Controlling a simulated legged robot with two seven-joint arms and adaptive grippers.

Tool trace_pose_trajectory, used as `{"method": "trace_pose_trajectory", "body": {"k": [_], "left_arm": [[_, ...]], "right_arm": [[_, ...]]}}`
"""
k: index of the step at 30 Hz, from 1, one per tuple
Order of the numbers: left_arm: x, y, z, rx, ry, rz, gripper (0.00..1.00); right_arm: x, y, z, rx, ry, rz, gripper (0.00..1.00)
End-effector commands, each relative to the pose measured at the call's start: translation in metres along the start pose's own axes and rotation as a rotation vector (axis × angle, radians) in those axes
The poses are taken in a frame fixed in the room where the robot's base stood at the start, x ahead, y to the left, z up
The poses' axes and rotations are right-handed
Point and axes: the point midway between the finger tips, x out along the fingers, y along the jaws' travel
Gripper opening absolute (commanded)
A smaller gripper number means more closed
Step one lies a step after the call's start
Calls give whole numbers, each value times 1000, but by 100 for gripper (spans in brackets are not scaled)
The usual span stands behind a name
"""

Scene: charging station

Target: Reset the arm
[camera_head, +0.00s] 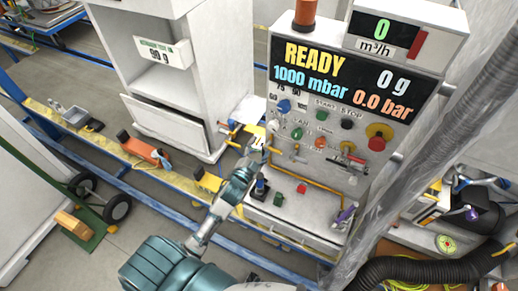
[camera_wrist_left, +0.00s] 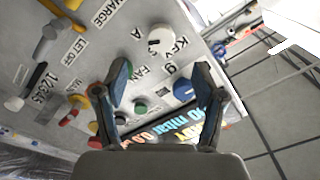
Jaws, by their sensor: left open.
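My left arm (camera_head: 235,190) reaches up from the bottom of the head view to the charging station panel (camera_head: 345,120). Its gripper (camera_head: 258,141) is in front of the panel's left side, near the knobs. In the left wrist view the gripper (camera_wrist_left: 163,78) is open, its two dark fingers apart with nothing held between them. Beyond the fingers are a white knob (camera_wrist_left: 160,40), a blue knob (camera_wrist_left: 186,90) and a green knob (camera_wrist_left: 140,107). I cannot tell whether a fingertip touches the panel. My right gripper is in neither view.
The panel's display (camera_head: 345,80) reads READY, 1000 mbar, 0.0 bar and 0 g. A red mushroom button (camera_head: 378,136) projects at its right. A white cabinet (camera_head: 165,85) stands left of the station. A black corrugated hose (camera_head: 430,268) lies at the lower right.

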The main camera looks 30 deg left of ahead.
Motion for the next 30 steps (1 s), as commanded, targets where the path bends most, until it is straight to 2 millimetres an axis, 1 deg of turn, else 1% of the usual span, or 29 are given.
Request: {"method": "trace_pose_trajectory", "body": {"k": [3, 17, 20, 23, 24, 26, 27, 29, 30], "left_arm": [[-4, 0, 0, 0, 1, -1, 70], [-4, 0, 0, 0, -1, 0, 70], [-10, 8, 6, -22, -37, 22, 70], [-33, 31, 23, -94, -161, 92, 70], [-48, 46, 33, -135, -238, 136, 70], [-77, 69, 47, -202, -363, 207, 70], [-97, 83, 54, -242, -446, 252, 70], [-126, 101, 62, -292, -557, 313, 70], [-144, 111, 66, -320, -620, 348, 70]], "right_arm": [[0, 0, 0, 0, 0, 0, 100], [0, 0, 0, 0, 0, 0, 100], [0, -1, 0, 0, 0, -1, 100], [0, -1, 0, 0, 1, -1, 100], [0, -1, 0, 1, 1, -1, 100], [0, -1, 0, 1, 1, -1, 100], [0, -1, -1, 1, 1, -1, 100], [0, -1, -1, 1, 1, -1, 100], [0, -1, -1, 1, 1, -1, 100]]}}
